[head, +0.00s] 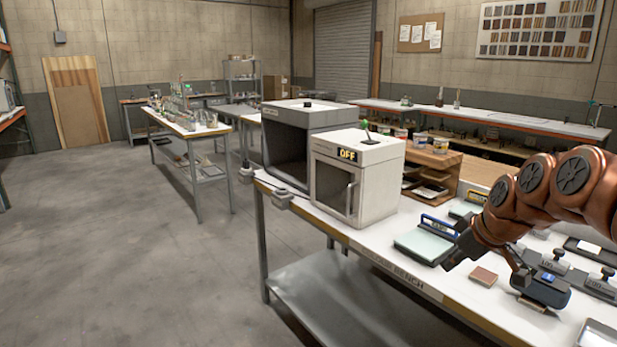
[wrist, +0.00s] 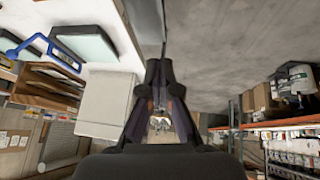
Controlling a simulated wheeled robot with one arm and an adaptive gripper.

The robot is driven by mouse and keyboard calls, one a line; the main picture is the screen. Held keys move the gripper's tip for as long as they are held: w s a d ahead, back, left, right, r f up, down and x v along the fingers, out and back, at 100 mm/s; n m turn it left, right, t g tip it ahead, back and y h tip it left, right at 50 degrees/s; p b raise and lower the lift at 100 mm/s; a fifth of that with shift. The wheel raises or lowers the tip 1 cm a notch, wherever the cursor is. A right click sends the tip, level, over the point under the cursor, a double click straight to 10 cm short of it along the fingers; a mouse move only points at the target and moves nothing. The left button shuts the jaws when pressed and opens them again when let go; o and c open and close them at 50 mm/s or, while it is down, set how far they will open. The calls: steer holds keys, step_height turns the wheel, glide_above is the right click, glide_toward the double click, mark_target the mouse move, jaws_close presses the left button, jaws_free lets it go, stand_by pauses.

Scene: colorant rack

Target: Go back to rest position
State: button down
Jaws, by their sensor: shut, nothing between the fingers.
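My orange arm reaches in from the right of the head view. Its dark gripper (head: 452,262) hangs above the white bench, near a pale green pad with a blue handle (head: 425,243) and a small brown block (head: 483,276). In the wrist view my gripper (wrist: 159,68) shows its dark fingers brought together, with nothing held between them. Its tips stand out against the grey floor, clear of the bench edge.
A white box oven marked OFF (head: 355,185) and a larger grey cabinet (head: 295,140) stand on the bench (head: 375,232). A blue-and-black device (head: 541,288) lies below my arm. Open floor (head: 130,240) spreads to the left.

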steer(key=s+a+f+m+g+p, duration=0.15)
steer(key=s+a+f+g, duration=0.25)
steer(key=s+a, duration=0.95)
steer(key=s+f+m+g+h, duration=0.1)
steer(key=s+f+m, duration=0.1)
steer(key=s, duration=0.8)
steer(key=s+f+m+g+h, duration=0.1)
steer(key=s+f+m+g, duration=0.1)
steer(key=s, duration=0.8)
step_height(320, 180, down, 2)
steer(key=shift+s+f+m+g+p, duration=0.1)
steer(key=shift+s+m+g+p, duration=0.25)
steer(key=shift+m, duration=0.2)
steer(key=shift+d, duration=0.15)
